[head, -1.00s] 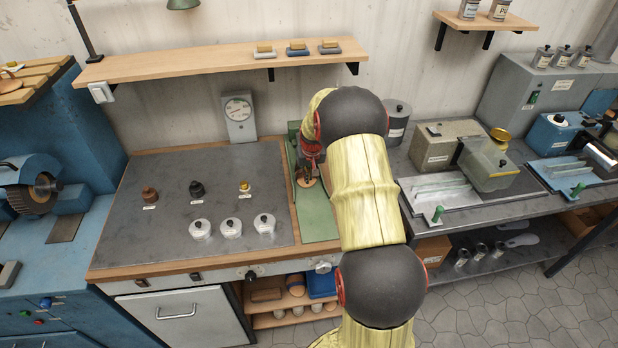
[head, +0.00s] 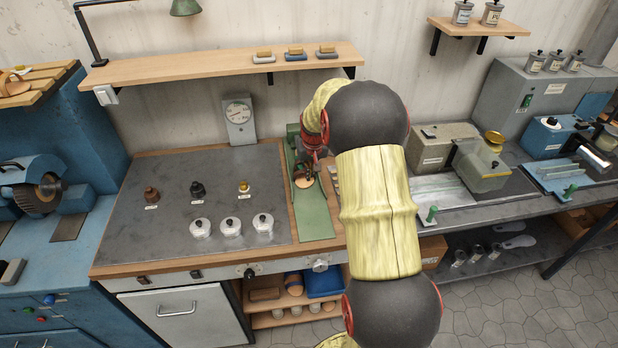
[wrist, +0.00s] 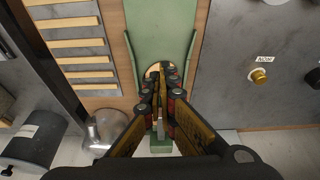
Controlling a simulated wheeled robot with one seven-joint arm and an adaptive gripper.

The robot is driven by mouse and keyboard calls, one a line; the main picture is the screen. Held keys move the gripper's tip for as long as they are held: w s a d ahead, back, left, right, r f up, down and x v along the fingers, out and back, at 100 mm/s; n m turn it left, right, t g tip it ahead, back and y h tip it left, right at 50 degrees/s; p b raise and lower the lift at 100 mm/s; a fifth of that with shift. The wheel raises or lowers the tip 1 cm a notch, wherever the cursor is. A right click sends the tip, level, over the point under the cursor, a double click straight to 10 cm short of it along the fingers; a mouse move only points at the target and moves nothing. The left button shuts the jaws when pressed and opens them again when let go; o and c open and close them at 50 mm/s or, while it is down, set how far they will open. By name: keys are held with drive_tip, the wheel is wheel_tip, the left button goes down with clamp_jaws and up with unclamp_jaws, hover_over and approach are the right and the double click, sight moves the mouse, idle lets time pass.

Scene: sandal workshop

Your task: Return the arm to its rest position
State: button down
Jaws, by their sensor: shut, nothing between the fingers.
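My arm, in a pale yellow sleeve with dark round joints, reaches across the right part of the bench in the head view. My gripper (head: 308,174) is at its far end, above the green tray (head: 314,216). In the wrist view my gripper (wrist: 164,100) is shut and empty, its fingertips together over the green tray (wrist: 160,35). A small round tan piece (wrist: 153,71) shows just past the fingertips and is partly hidden by them. I cannot tell how far above it they are.
A dial gauge (head: 239,121) stands at the back. Grey machines (head: 440,150) stand to the right. Open floor (head: 490,310) lies at front right.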

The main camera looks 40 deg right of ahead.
drive_tip(key=shift+s+a+r, duration=0.1)
drive_tip(key=shift+s+r, duration=0.1)
drive_tip(key=shift+r, duration=0.45)
drive_tip(key=s+a+f+g, duration=0.1)
drive_tip(key=s+a+f, duration=0.2)
drive_tip(key=s, duration=0.1)
drive_tip(key=s+a+r+n+t+b, duration=0.1)
drive_tip(key=s+a+r+n, duration=0.1)
drive_tip(key=s+a+r, duration=0.4)
drive_tip(key=s+a+r+n+t+y+b, duration=0.1)
drive_tip(key=s+a+r+n, duration=0.1)
drive_tip(key=s+a+r, duration=0.4)
drive_tip(key=s+a+r+n+t+b, duration=0.1)
drive_tip(key=s+a+r, duration=0.5)
drive_tip(key=s+a, duration=0.7)
drive_tip(key=a, duration=0.6)
drive_tip(key=shift+a+r+n+t+y+b, duration=0.25)
drive_tip(key=shift+r+n+t+y+b, duration=0.05)
drive_tip(key=shift+r+n+b, duration=0.1)
